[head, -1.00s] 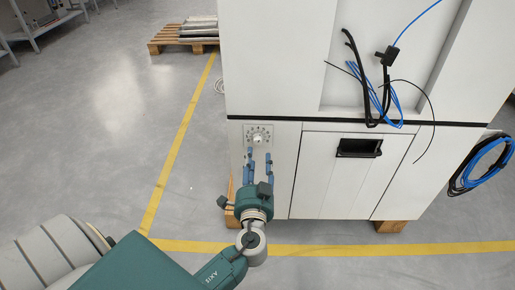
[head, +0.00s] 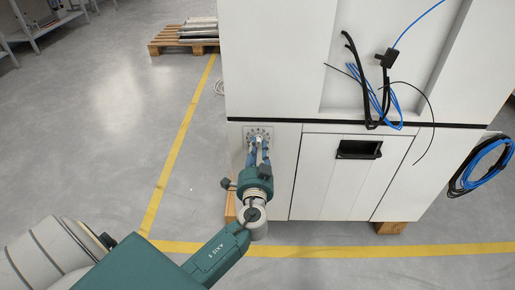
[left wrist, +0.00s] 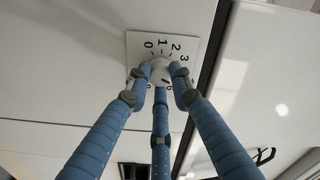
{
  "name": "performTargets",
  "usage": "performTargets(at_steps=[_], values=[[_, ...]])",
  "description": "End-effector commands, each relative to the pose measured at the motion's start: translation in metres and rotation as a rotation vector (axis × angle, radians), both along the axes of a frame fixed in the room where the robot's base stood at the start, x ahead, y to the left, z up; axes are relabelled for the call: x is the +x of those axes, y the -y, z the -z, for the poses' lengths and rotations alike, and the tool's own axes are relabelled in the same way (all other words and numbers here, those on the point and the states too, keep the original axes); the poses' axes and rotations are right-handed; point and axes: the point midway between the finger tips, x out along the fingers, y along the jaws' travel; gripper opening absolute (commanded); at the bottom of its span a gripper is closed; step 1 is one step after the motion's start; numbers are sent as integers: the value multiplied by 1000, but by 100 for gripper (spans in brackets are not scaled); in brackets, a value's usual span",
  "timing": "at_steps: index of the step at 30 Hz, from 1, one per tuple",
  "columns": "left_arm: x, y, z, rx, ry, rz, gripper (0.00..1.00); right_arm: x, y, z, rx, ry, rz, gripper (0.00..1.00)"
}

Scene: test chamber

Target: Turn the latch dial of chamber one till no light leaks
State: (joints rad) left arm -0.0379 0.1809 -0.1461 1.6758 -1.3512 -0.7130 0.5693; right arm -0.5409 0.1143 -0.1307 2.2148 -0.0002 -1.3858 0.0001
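The latch dial (head: 258,137) is a pale round knob on a square white plate, on the lower left front of the white chamber (head: 264,185). In the left wrist view the knob (left wrist: 160,68) sits at the middle of its plate, with the numbers 0, 1, 2 and 3 readable above it. My left gripper (head: 259,146) is at the dial, its blue fingers drawn in towards the knob. In the left wrist view its three fingertips (left wrist: 160,79) close around the knob and seem to touch it. They hide the lower part of the plate. My right gripper is out of view.
A panel with a black recessed handle (head: 358,150) is right of the dial. Black and blue cables (head: 384,95) hang above it, and a cable coil (head: 482,166) hangs at the right side. A loaded pallet (head: 183,40) stands behind. The floor at left is clear.

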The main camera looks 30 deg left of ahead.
Motion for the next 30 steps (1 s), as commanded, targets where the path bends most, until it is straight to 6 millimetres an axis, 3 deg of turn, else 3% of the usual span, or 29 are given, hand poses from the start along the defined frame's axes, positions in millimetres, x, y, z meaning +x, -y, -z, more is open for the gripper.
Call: performTargets(at_steps=[5,15,25,26,28,30], values=[[0,0,0,22,-14,0,0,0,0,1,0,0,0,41],[0,0,0,293,-180,1,0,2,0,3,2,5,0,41],[0,0,0,314,-194,1,0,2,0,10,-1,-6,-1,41],[0,1,0,314,-194,1,27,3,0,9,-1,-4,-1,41],[0,0,0,313,-193,1,40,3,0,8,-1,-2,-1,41],[0,0,0,313,-193,1,40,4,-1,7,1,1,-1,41]])
